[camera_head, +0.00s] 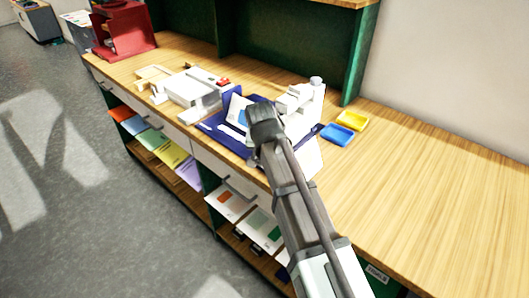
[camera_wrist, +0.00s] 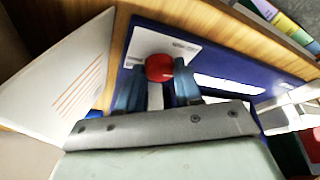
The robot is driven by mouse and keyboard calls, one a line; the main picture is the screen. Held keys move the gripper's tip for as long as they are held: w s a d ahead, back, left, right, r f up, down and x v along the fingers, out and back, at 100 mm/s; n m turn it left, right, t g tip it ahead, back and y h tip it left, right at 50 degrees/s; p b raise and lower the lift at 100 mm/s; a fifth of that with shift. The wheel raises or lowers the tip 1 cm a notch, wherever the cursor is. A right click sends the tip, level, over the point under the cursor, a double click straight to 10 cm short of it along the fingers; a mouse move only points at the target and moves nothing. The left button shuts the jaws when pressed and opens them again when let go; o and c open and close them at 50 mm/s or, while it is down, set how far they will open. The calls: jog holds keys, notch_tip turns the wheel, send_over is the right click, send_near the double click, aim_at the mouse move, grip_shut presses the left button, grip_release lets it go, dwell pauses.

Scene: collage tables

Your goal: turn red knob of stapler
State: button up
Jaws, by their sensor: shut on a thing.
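A round red knob (camera_wrist: 159,68) shows in the wrist view between the two blue fingertips of my gripper (camera_wrist: 159,72), which is shut on it. A pale stem-like part shows below the knob, between the fingers. Behind them lies a dark blue base (camera_wrist: 215,65) with a white printed sheet (camera_wrist: 180,45) on it. In the head view my gripper (camera_head: 265,122) is over the blue base (camera_head: 212,126), beside a white machine (camera_head: 305,97), which I take as the stapler. There my wrist hides the held knob and the fingertips.
Another white device (camera_head: 190,88) with a red part (camera_head: 223,82) stands to the left. A yellow tray (camera_head: 352,120) and a blue tray (camera_head: 337,135) lie to the right. The wooden counter (camera_head: 440,190) is clear at the right. A green upright (camera_head: 361,55) stands behind.

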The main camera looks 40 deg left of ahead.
jog(key=shift+n+g, duration=0.3)
jog(key=shift+n, duration=0.8)
jog(key=shift+y, duration=0.3)
jog(key=o, duration=1)
jog(key=v, duration=1.4)
jog(key=shift+w, duration=0.1)
jog(key=shift+f, duration=0.1)
